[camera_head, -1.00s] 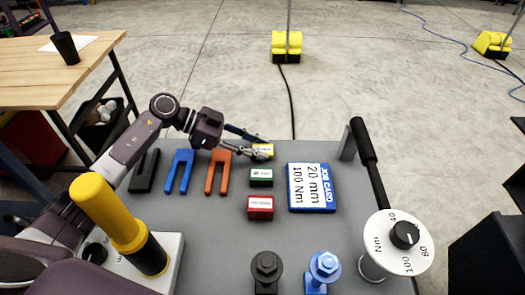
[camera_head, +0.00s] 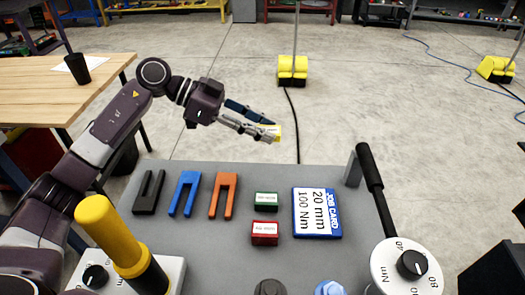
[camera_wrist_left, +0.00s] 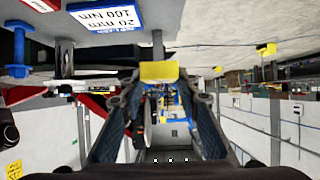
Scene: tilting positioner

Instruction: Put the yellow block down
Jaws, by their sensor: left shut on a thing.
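The yellow block (camera_head: 270,132) is between the fingertips of my left gripper (camera_head: 262,130), which is shut on it. The gripper holds it in the air above the far edge of the grey table (camera_head: 230,262). In the left wrist view the yellow block (camera_wrist_left: 159,71) sits between the two fingertips. A green block (camera_head: 265,201) and a red block (camera_head: 264,233) stand on the table, nearer than the held block. My right gripper does not show in any view.
Black (camera_head: 148,192), blue (camera_head: 185,193) and orange (camera_head: 223,195) forked pieces lie left of the blocks. A job card (camera_head: 316,213) lies to the right, beside a black lever (camera_head: 376,190) and a dial (camera_head: 410,264). A yellow-topped cylinder (camera_head: 115,235) stands at the front left.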

